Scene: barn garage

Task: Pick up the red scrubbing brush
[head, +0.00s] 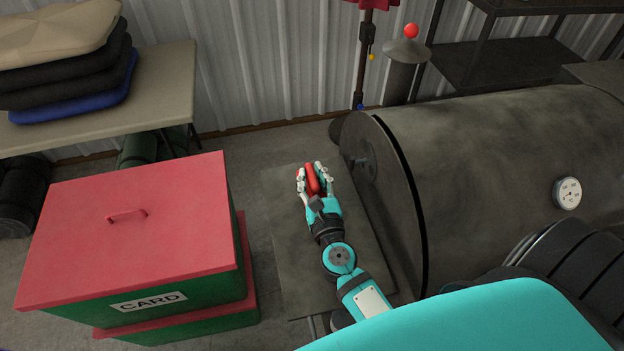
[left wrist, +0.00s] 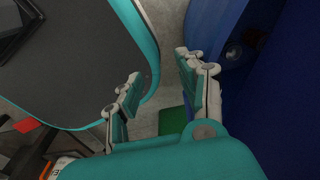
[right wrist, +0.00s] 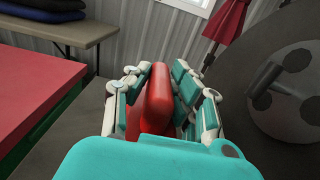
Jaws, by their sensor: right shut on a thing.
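The red scrubbing brush (head: 312,180) is between the fingers of my right gripper (head: 315,178), above the grey side shelf of the smoker. In the right wrist view the brush (right wrist: 157,100) fills the space between the fingers, and my right gripper (right wrist: 160,98) is shut on it. Its lower part is hidden behind the gripper body, and I cannot tell whether it touches the shelf. My left gripper (left wrist: 157,85) shows in the left wrist view only, with its fingers apart and nothing between them.
The grey shelf (head: 290,275) lies under my right arm. The large smoker barrel (head: 480,160) stands close on the right. A red-lidded green card bin (head: 140,215) is on the left. A table (head: 165,85) with stacked cushions stands at the back left.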

